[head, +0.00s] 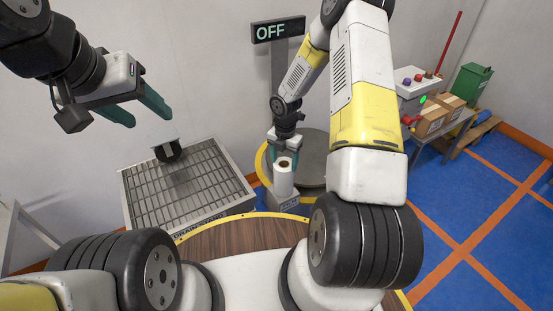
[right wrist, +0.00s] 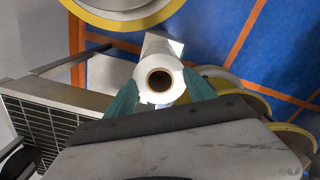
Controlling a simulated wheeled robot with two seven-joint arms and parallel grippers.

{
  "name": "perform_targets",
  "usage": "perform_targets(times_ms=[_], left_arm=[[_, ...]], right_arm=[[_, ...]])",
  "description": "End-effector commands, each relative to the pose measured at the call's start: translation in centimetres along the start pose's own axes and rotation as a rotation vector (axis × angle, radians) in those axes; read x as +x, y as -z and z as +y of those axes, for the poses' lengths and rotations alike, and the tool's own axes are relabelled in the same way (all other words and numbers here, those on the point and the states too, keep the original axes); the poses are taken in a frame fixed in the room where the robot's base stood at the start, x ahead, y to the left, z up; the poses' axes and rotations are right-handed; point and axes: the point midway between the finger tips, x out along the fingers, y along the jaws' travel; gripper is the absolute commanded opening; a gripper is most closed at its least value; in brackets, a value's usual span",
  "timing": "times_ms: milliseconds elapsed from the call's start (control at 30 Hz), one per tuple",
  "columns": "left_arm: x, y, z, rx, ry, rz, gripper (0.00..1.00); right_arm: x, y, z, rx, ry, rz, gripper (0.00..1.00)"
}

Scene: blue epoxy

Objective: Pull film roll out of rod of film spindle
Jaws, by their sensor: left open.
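The film roll (head: 284,183) is white with a brown core, upright in the head view. My right gripper (head: 282,160) is around its top, with a green finger on each side. In the right wrist view, the roll (right wrist: 158,80) sits between the fingertips, which look to be against its sides, its round end facing the camera. No rod can be made out in the core. A grey base with lettering (head: 289,204) shows below the roll; I cannot tell whether the roll touches it. My left gripper (head: 146,111) is open and empty, high at the left.
A grated metal drain stand (head: 230,187) is at the left, with a dark object (head: 168,153) at its back edge. A round grey turntable with a yellow rim (head: 318,150) is behind the roll. A sign reading OFF (head: 279,29) stands behind. Open blue floor (head: 450,210) lies right.

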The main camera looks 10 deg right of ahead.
Motion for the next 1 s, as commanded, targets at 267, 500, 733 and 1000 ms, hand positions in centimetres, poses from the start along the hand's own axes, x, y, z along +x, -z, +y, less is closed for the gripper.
perform_targets(times_ms=[267,500,733,1000], left_arm=[[0.0,0.0,0.0,0.0,0.0,0.0,0.55],[0.0,0.0,0.0,0.0,0.0,0.0,0.55],[0.0,0.0,0.0,0.0,0.0,0.0,0.55],[0.0,0.0,0.0,0.0,0.0,0.0,0.55]], right_arm=[[-0.1,0.0,0.1,0.0,-0.001,-0.001,0.14],[-0.5,0.0,0.1,0.0,-0.002,-0.001,0.14],[-1.1,-0.1,0.1,0.0,-0.002,-0.002,0.14],[-1.8,-0.1,0.0,0.0,-0.001,-0.001,0.14]])
